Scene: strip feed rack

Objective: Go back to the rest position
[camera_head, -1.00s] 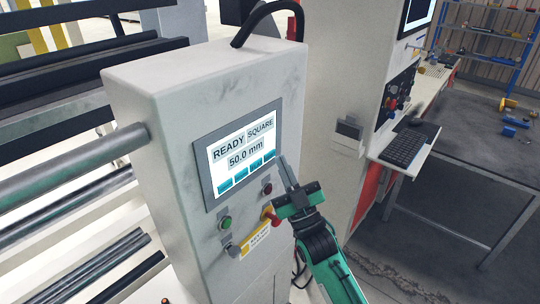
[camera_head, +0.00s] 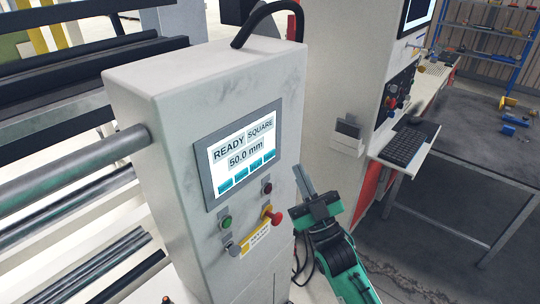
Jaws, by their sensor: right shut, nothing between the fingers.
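My right gripper (camera_head: 304,183) is shut and empty, at the right of the control cabinet. Its fingers point up and to the left, beside the cabinet's front face and apart from the screen in the picture. The screen (camera_head: 242,155) on the cabinet reads READY, SQUARE and 50.0 mm, with several blue buttons along its bottom. My left gripper is out of view.
The white cabinet (camera_head: 150,95) carries a green button (camera_head: 226,222), a dark red button (camera_head: 267,188) and a red knob (camera_head: 276,218) above a yellow label. Metal rollers (camera_head: 70,175) lie at left. A keyboard (camera_head: 403,147) sits on a shelf at right.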

